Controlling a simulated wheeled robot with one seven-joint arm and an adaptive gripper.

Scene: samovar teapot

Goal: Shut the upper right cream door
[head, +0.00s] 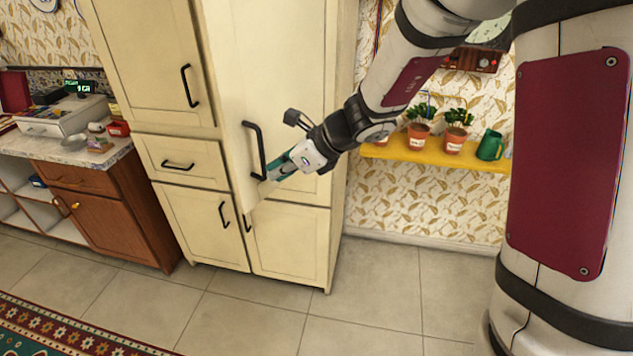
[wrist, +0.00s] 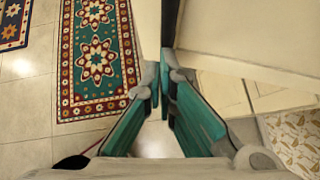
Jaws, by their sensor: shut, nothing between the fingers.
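The upper right cream door (head: 277,60) of the tall cabinet stands ajar in the head view. Its lower left corner juts out in front of the doors below. It has a black bar handle (head: 252,148) near its left edge. My gripper (head: 265,187) is shut and empty at the door's lower part, just below and right of the handle. In the wrist view the teal fingers (wrist: 164,80) converge beside a cream panel (wrist: 250,38) and a dark upright bar, likely the handle. Whether the fingertips touch the door I cannot tell.
The upper left cream door (head: 150,50), the drawer (head: 180,160) and the lower doors (head: 205,225) look shut. A brown counter cabinet stands left. The tiled floor (head: 250,320) in front is clear, with a patterned rug (head: 60,330).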

